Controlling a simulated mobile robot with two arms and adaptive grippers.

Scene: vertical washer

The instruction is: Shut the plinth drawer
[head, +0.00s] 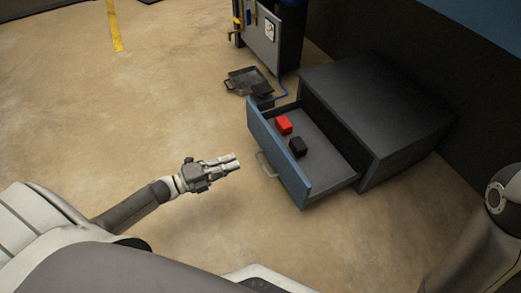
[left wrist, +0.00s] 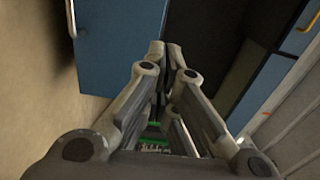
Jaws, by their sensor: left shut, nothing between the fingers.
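The plinth drawer (head: 281,156) stands open, pulled out of a low dark cabinet (head: 375,100). It has a blue front with a pale handle (head: 266,165), and a red block (head: 284,125) and a black block (head: 298,146) lie inside. My left gripper (head: 237,162) is shut and empty, a little left of the drawer front and apparently apart from the handle. In the left wrist view the shut fingers (left wrist: 165,50) point toward a blue panel (left wrist: 115,40), likely the drawer front. The right gripper is not in view; part of my right arm shows at the right edge.
A dark tray (head: 247,82) lies on the floor behind the drawer, near a grey stand (head: 262,38) with tools. A blue cable runs by the drawer's far corner. A yellow floor stripe (head: 115,30) is at the upper left. The floor left of the drawer is clear.

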